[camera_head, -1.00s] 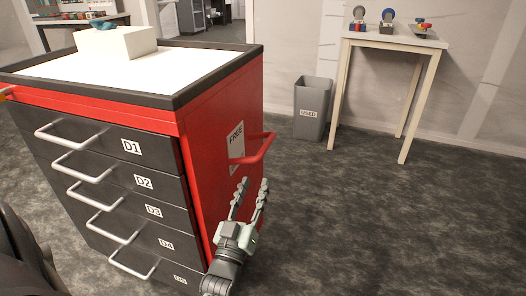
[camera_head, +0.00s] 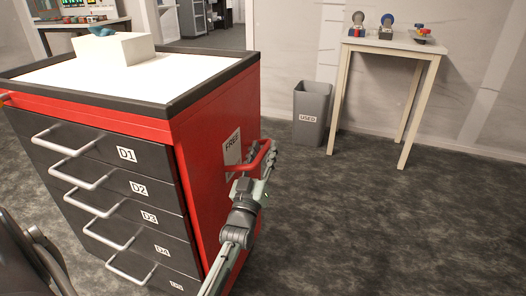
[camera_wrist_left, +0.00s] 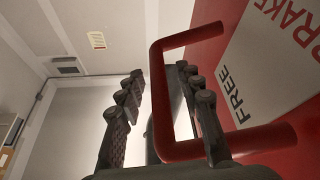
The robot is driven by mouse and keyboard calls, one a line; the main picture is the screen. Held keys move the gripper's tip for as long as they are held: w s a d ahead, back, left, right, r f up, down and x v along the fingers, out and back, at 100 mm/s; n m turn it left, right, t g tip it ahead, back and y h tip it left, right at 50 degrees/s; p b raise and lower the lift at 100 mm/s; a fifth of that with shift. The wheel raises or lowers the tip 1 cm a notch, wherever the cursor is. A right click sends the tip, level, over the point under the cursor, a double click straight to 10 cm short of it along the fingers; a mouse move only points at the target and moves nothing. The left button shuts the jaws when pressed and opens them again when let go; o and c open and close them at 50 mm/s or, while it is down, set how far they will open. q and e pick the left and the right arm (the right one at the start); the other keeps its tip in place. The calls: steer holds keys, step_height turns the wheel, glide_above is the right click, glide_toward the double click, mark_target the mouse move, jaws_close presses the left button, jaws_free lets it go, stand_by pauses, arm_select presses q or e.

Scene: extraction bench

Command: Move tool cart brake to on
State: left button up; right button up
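The red and black tool cart (camera_head: 195,155) stands at left with numbered drawers facing me. A red U-shaped brake handle (camera_head: 263,153) sticks out of its right side, beside a white label (camera_head: 232,150) reading FREE. My left gripper (camera_head: 257,165) is at this handle. In the left wrist view the gripper (camera_wrist_left: 159,78) is open. The bar of the red handle (camera_wrist_left: 158,95) lies between its fingers, with the right finger inside the loop. I cannot tell whether they touch. The label (camera_wrist_left: 275,65) there shows BRAKE and FREE. My right gripper is not in view.
A white block (camera_head: 100,50) with a teal item stands on the cart top. A grey bin (camera_head: 311,108) marked USED and a small table (camera_head: 395,45) with several items stand by the back wall. The floor right of the cart is clear.

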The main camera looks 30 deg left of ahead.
arm_select(q)
jaws_close()
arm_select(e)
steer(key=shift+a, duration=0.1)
